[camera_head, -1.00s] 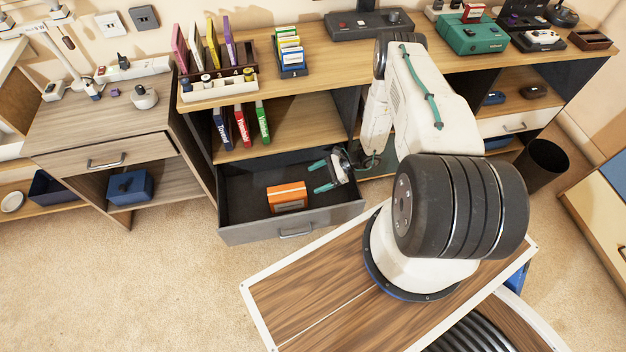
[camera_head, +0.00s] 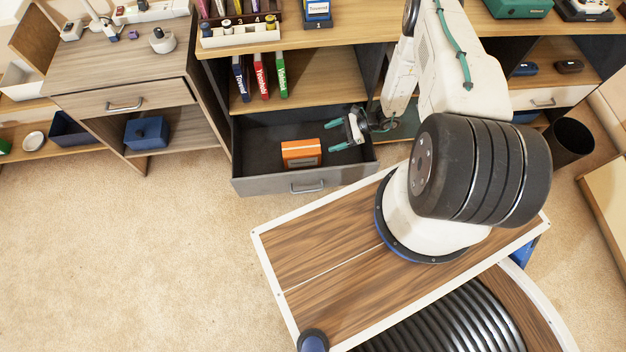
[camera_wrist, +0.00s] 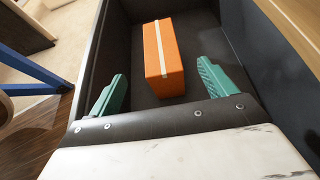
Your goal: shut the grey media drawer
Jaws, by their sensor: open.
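The grey media drawer (camera_head: 270,184) is pulled out below the wooden shelf in the head view. Its front faces the floor side and has a metal handle (camera_head: 307,188). An orange box with a pale stripe (camera_head: 301,153) lies inside it, and it also shows in the wrist view (camera_wrist: 163,55). My gripper (camera_head: 334,136) is over the right part of the drawer, with its green fingers apart and nothing between them. In the wrist view my gripper (camera_wrist: 160,88) points toward the orange box, which is beyond the fingertips and apart from them.
Books (camera_head: 260,78) stand on the shelf above the drawer. A closed wood-grain drawer (camera_head: 125,103) and a blue box (camera_head: 146,132) are at left. A black bin (camera_head: 570,138) stands at right. Carpet (camera_head: 180,230) is clear in front of the drawer's left side.

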